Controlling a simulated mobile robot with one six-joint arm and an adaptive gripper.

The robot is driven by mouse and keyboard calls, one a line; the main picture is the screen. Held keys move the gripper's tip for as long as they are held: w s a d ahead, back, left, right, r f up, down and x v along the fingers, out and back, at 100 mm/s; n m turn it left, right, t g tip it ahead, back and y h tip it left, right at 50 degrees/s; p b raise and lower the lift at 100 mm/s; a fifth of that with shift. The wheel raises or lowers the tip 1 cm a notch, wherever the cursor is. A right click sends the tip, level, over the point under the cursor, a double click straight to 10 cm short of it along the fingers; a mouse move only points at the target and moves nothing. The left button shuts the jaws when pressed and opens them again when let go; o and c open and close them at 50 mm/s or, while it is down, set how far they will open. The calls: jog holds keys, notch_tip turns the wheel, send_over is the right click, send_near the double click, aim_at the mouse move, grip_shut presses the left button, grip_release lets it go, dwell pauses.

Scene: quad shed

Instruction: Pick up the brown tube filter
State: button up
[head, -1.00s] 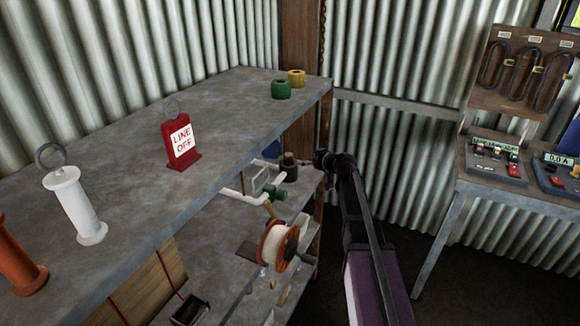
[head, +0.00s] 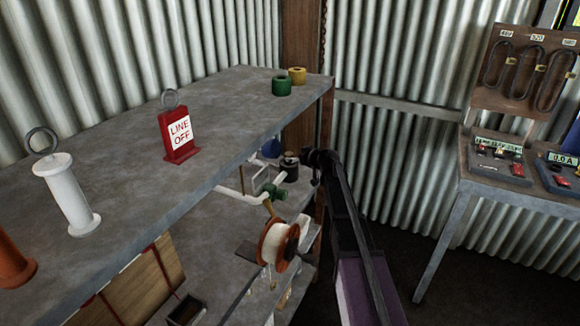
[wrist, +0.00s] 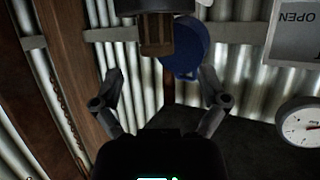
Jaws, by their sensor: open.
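A brown ribbed piece (wrist: 157,35), which looks like the brown tube filter, shows at the top middle of the wrist view against a dark round part (wrist: 152,5). What looks like the same dark brown thing (head: 290,163) stands on the lower shelf in the head view, just left of my arm's end. My gripper (wrist: 161,72) is open and empty. Its two fingers are spread to either side of the brown piece's line, apart from it. In the head view the fingers are not clear.
The upper grey shelf (head: 120,170) holds a red LINE OFF tag (head: 179,132), white and orange spools, and green and yellow rings. A white pipe with a green valve (head: 271,191) and a wire reel (head: 277,245) are below. A blue part (wrist: 188,50) sits behind the brown piece.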

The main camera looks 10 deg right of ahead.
aim_at(292, 156)
jog(key=shift+b+x, duration=1.05)
jog(key=shift+x, duration=1.55)
jog(key=shift+d, duration=0.1)
jog(key=c, duration=1.2)
